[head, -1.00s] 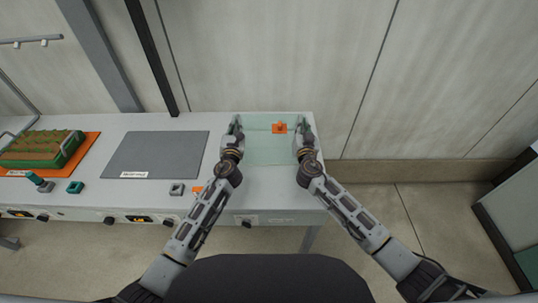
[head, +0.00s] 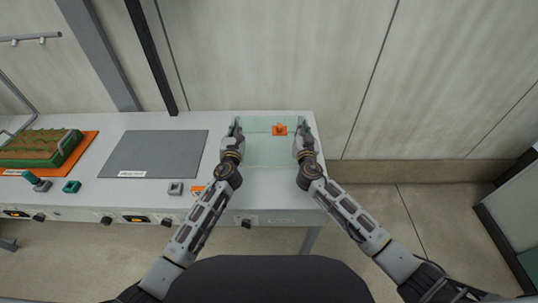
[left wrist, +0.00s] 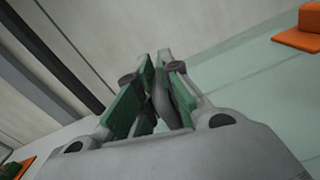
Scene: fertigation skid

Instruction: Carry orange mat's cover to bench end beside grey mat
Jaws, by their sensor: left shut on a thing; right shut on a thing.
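The cover (head: 268,152) is a clear, greenish panel or box with an orange handle (head: 279,130) near its far side. It is at the right end of the bench, to the right of the grey mat (head: 153,154). My left gripper (head: 236,128) is shut on its left side, and my right gripper (head: 302,130) on its right side. Whether its underside touches the bench top is unclear. In the left wrist view the green-padded fingers (left wrist: 150,95) are close together, with the orange handle (left wrist: 300,32) at upper right. The orange mat (head: 88,146) is at the far left.
A green tray of seedlings (head: 40,147) stands on the orange mat. A dark green knob (head: 38,182), a teal block (head: 71,187) and a grey switch (head: 175,188) sit along the bench's front. The wall is close behind; open floor (head: 425,215) lies right of the bench.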

